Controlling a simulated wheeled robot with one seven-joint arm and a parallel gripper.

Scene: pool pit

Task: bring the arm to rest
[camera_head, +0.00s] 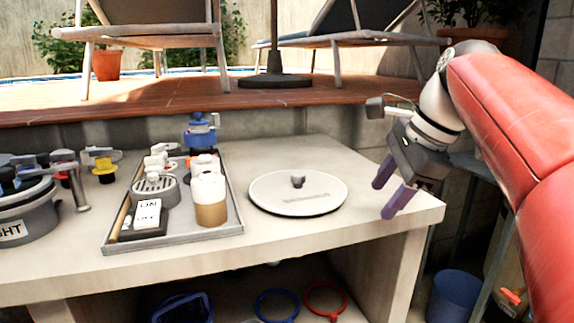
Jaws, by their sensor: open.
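My gripper (387,198) hangs at the right end of the pale bench (330,160), with its two purple fingers apart and nothing between them. It points down and to the left, near the bench's right front corner. My red arm comes in from the right edge of the picture. A white round lid (270,197) with a dark knob lies flat on the bench to the left of the gripper, apart from it.
A grey tray (234,226) holds a tan-and-white bottle (210,202), an ON/OFF box (147,216) and small fittings. A grey round housing (28,215) stands far left. Below are blue and red rings (325,299) and a blue bucket (455,297). Loungers stand on the deck behind.

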